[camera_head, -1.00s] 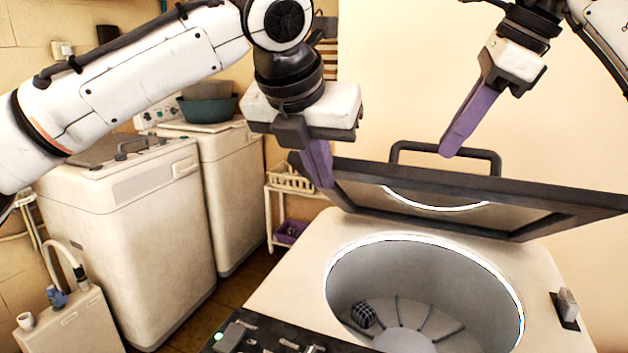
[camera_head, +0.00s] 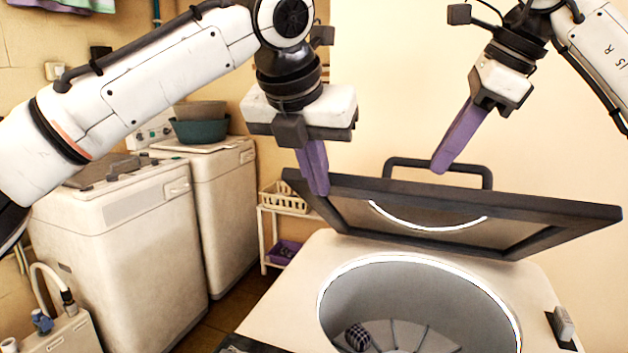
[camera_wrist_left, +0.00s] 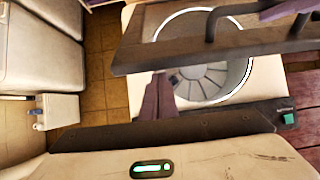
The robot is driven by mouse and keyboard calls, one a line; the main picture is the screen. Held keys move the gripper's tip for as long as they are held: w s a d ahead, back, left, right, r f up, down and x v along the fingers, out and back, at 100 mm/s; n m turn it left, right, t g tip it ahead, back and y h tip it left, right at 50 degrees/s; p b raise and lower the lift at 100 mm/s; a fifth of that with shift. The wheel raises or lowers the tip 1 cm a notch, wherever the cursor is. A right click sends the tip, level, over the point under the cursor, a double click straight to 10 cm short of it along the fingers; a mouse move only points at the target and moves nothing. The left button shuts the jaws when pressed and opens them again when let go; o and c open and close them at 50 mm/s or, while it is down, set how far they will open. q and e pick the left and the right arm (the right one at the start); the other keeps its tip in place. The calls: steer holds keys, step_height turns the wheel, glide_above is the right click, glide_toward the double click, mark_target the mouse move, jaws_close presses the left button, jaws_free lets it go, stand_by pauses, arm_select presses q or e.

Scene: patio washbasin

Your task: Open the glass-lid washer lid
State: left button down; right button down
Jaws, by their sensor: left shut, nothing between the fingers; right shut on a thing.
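The washer's glass lid (camera_head: 350,218) has a dark frame and stands tilted up over the round drum opening (camera_head: 335,285). Its dark bar handle (camera_head: 470,167) rises from the upper edge. My right gripper (camera_head: 440,168) has its purple fingers shut on the handle. My left gripper (camera_head: 318,192) is shut and empty, its fingertips at the lid's left end; I cannot tell whether they touch the frame. The left wrist view also shows the lid (camera_wrist_left: 190,56), the drum and the left fingers (camera_wrist_left: 163,78) beside the lid's edge.
A small dark checkered item (camera_head: 357,337) lies in the drum. White washing machines (camera_head: 120,245) stand at the left, one bearing a teal basin (camera_head: 200,130). A low white rack (camera_head: 265,235) with a basket stands behind the washer. A plain wall is at the back.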

arm_select(q)
steer(key=shift+w+r+t, duration=0.3)
steer(key=shift+w+r, duration=0.15)
steer(key=shift+r, duration=0.15)
arm_select(e)
steer(key=shift+s+a+f+g, duration=0.1)
steer(key=shift+f+g, duration=0.05)
steer(key=shift+f, duration=0.3)
steer(key=shift+s+f+g, duration=0.1)
steer(key=shift+f+g, duration=0.05)
steer(key=shift+f, duration=0.25)
steer(key=c, duration=1.8)
jaws_free()
steer(key=shift+o, duration=0.2)
steer(key=shift+r, duration=0.5)
steer(key=v, duration=0.3)
steer(key=shift+w, duration=0.25)
steer(key=v, duration=0.9)
steer(key=shift+s, duration=0.3)
steer(key=c, duration=0.3)
arm_select(q)
steer(key=v, duration=0.9)
arm_select(e)
steer(key=shift+f, duration=0.1)
jaws_close()
